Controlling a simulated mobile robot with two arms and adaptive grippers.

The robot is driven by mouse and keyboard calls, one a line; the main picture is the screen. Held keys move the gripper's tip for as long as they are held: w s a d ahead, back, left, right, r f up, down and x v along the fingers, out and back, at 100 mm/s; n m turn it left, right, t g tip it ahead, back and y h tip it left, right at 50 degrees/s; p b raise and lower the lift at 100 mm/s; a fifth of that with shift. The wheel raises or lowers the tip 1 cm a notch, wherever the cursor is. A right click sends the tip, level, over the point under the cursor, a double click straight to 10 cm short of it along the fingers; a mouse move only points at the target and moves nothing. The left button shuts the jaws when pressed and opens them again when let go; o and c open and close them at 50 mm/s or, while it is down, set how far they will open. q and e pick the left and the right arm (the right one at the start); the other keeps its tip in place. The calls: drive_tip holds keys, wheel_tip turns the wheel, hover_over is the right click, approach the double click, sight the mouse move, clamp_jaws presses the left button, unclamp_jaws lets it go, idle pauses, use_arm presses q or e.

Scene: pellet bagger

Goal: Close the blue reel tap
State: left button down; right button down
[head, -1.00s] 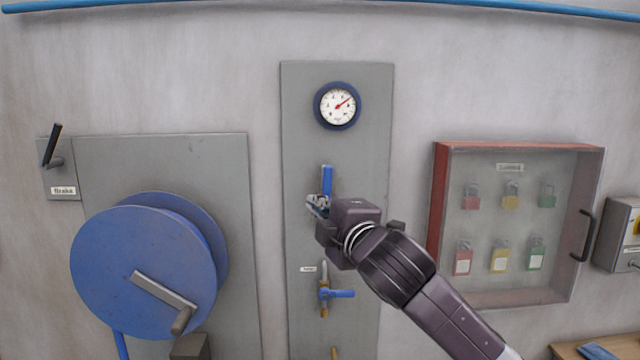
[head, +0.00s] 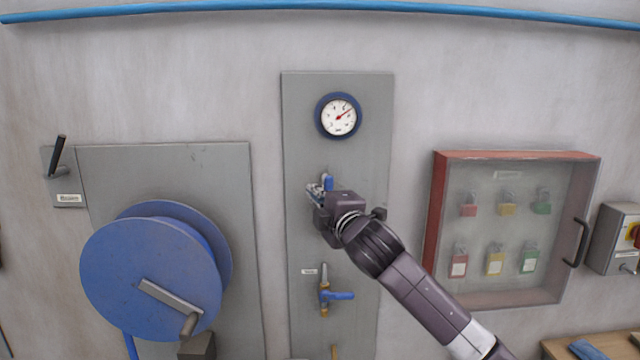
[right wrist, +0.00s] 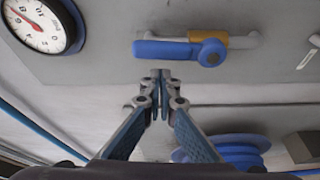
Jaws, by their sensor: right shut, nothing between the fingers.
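An upper blue tap handle (head: 328,183) is on the grey panel below the gauge, partly hidden behind my right gripper. In the right wrist view the blue handle (right wrist: 168,50) lies along its pipe, with a brass body (right wrist: 235,40) behind it. A second tap with a blue lever (head: 340,296) sits lower on the panel, its lever across the pipe. I cannot read which tap is the reel's. My right gripper (head: 315,193) is shut and empty, its fingertips (right wrist: 160,78) beside the upper handle; contact is unclear. My left gripper is out of view.
A round gauge (head: 338,116) is above on the panel (head: 300,130). A large blue reel (head: 145,275) with a crank and a brake lever (head: 57,155) are at left. A red-framed padlock cabinet (head: 436,220) is at right. Bare wall lies between panel and cabinet.

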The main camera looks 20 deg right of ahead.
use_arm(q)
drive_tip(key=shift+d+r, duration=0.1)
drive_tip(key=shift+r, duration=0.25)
use_arm(e)
drive_tip(key=shift+s+d, duration=0.3)
drive_tip(key=shift+d, duration=0.3)
drive_tip(key=shift+w+a, duration=0.1)
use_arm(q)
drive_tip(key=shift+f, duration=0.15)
use_arm(e)
drive_tip(key=shift+f, duration=0.1)
